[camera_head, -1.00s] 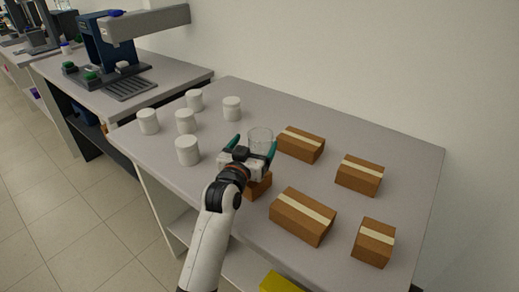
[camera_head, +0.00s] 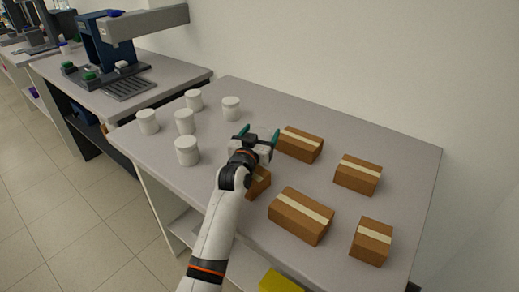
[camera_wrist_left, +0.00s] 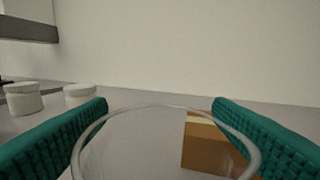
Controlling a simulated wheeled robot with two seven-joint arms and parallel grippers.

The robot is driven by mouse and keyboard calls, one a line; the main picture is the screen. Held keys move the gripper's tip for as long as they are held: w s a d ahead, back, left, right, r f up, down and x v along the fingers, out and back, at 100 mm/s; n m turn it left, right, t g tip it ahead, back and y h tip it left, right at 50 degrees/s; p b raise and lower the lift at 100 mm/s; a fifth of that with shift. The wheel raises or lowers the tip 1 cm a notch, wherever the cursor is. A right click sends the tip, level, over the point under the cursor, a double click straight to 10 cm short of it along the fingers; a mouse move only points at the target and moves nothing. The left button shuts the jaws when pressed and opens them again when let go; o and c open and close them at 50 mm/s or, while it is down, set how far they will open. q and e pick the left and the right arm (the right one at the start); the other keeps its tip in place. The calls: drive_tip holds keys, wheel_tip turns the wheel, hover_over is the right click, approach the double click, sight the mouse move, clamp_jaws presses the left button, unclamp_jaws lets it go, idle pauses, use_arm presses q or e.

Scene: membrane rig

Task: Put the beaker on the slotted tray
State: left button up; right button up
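The clear glass beaker (camera_wrist_left: 165,150) is between the two teal fingers of my left gripper (camera_wrist_left: 160,135) in the left wrist view, its round rim overlapping both fingers. In the head view my left gripper (camera_head: 258,136) is over the table with its fingers apart, and the beaker is mostly hidden by it. The fingers look open around the beaker; contact is not clear. The slotted tray (camera_head: 130,88) is the grey grooved plate at the front of the blue apparatus on the left bench. My right gripper is not in view.
Several white lidded jars (camera_head: 187,151) stand left of my gripper. Several brown boxes (camera_head: 302,215) lie to its right and front, one partly under my arm. The blue apparatus (camera_head: 107,40) has a grey arm overhanging its bench. The table's far right corner is clear.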

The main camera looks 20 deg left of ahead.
use_arm(q)
drive_tip(key=c, duration=1.1)
